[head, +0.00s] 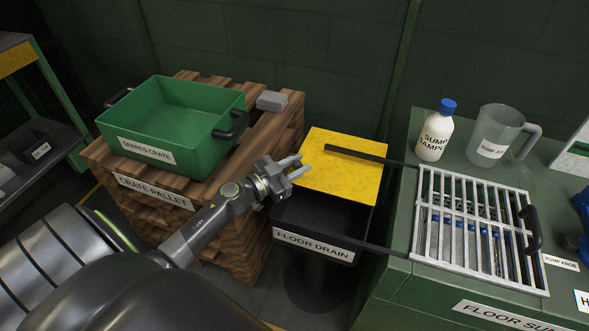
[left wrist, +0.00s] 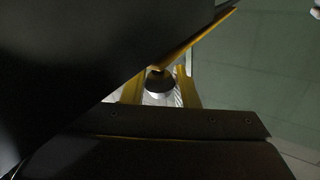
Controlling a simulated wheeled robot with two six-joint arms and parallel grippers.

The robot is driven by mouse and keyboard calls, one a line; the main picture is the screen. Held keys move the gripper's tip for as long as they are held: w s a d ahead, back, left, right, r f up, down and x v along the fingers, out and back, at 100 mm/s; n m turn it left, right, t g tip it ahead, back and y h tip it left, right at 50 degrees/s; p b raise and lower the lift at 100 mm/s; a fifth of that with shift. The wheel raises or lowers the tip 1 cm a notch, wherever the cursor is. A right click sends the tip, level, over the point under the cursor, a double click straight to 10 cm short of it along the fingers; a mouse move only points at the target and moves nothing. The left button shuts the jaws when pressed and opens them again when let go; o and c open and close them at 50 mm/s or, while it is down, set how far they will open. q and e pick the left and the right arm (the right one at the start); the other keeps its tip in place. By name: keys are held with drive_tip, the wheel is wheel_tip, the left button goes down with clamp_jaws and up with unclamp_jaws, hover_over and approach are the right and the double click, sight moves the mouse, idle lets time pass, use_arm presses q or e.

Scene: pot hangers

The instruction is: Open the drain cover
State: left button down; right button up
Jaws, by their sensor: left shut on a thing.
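The floor drain is a black bin with a white label (head: 314,244) between the pallet and the green counter. Its cover is a yellow plate (head: 345,180) with a dark bar (head: 355,154) near its far edge. A dark space shows between the cover's near edge and the labelled rim. My left gripper (head: 298,168) is at the cover's left edge, shut on the cover, with a finger on either side. The left wrist view is mostly dark surfaces with yellow strips (left wrist: 184,88), so the contact is unclear there. My right gripper is not in view.
A green spares crate (head: 150,155) and a small grey block (head: 272,101) stand on the wooden pallet (head: 262,128) at left. The counter at right holds a metal grate (head: 468,262), a bottle (head: 435,135) and a clear jug (head: 494,135). Dark bars run from the counter toward the drain.

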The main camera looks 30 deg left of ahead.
sight(306, 156)
use_arm(q)
drive_tip(key=w, duration=0.2)
drive_tip(key=w+a, duration=0.1)
drive_tip(key=w, duration=0.3)
drive_tip(key=shift+a, duration=0.25)
drive_tip(key=shift+w+a, duration=0.15)
drive_tip(key=shift+w, duration=0.45)
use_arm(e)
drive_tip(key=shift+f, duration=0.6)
use_arm(q)
drive_tip(key=c, duration=1.2)
unclamp_jaws()
